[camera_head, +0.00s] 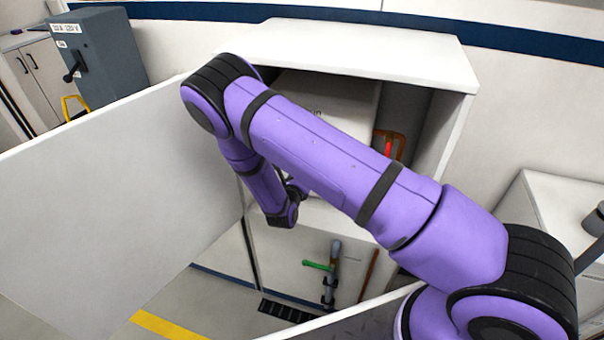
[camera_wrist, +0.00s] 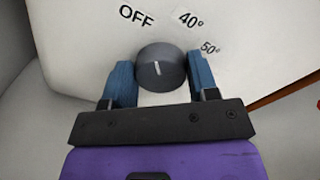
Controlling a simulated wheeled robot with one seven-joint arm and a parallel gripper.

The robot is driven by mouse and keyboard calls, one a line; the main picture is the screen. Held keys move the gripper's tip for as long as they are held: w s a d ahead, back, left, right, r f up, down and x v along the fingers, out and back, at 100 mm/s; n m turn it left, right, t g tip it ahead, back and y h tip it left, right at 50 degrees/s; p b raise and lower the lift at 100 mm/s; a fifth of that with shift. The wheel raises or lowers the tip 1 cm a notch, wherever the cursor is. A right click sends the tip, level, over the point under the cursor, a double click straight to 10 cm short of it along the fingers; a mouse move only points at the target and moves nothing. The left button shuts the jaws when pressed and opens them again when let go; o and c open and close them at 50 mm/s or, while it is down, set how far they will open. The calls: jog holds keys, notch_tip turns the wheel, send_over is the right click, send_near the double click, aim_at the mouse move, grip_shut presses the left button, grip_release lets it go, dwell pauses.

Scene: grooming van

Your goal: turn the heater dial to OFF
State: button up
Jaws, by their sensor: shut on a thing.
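The heater dial (camera_wrist: 160,70) is a dark grey round knob on the front of the white heater (camera_wrist: 85,45). Its white pointer line points up and slightly left, between the OFF mark (camera_wrist: 137,16) and the 40° mark (camera_wrist: 191,18), nearer to OFF. A 50° mark (camera_wrist: 210,47) is at the right. My gripper (camera_wrist: 161,80) is shut on the dial, with one blue finger on each side. In the head view, the white heater (camera_head: 340,98) sits inside the open cabinet; my arm hides the dial and gripper.
A large white panel (camera_head: 110,205) stands at the left. A red-handled tool (camera_head: 388,148) is beside the heater, and a green-handled valve (camera_head: 318,266) is below. A grey switch box (camera_head: 105,50) is back left.

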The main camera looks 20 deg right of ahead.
jog(key=shift+a+n, duration=0.1)
jog(key=shift+n, duration=0.9)
jog(key=o, duration=0.9)
jog(key=v, duration=1)
jog(key=shift+s+a, duration=0.2)
jog(key=shift+s, duration=0.1)
